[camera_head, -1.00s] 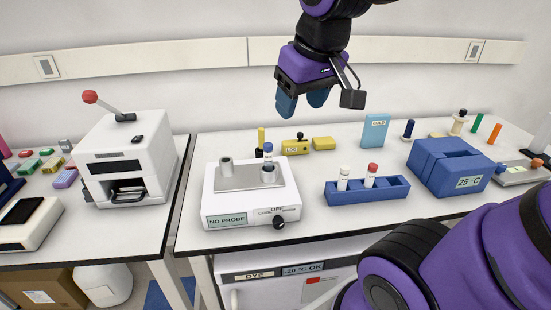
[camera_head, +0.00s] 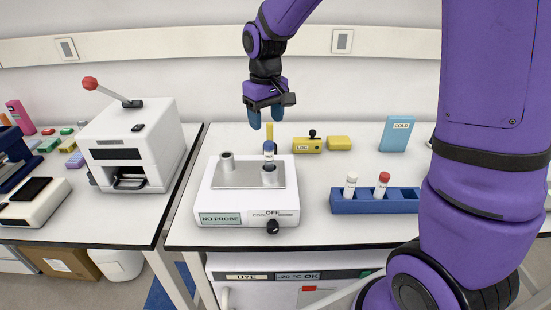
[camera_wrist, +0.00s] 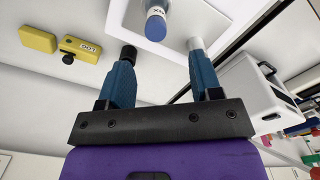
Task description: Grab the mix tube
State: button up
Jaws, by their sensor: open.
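The mix tube (camera_head: 268,150) has a blue cap and stands upright in the right-hand metal well of a white device (camera_head: 205,205) labelled "NO PROBE". In the wrist view the tube (camera_wrist: 155,24) shows its blue cap and part of a label, near the top edge. My gripper (camera_head: 265,118) points down with its two blue fingers apart, and nothing is between them. In the head view it appears above the tube; how far behind it is hard to tell. In the wrist view the cap lies beyond the fingertips (camera_wrist: 162,50), between their lines.
A blue rack (camera_head: 345,206) with white-capped and red-capped tubes is to the right. Yellow blocks (camera_head: 307,146) lie behind. A white machine (camera_head: 135,150) with a red-knobbed lever stands on the left table.

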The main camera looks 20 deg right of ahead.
aim_at(269, 142)
jog(key=f, duration=1.1)
jog(key=shift+d, duration=0.3)
jog(key=shift+c, duration=0.2)
jog(key=shift+r, duration=0.1)
jog(key=c, duration=1)
jog(key=shift+r, duration=0.1)
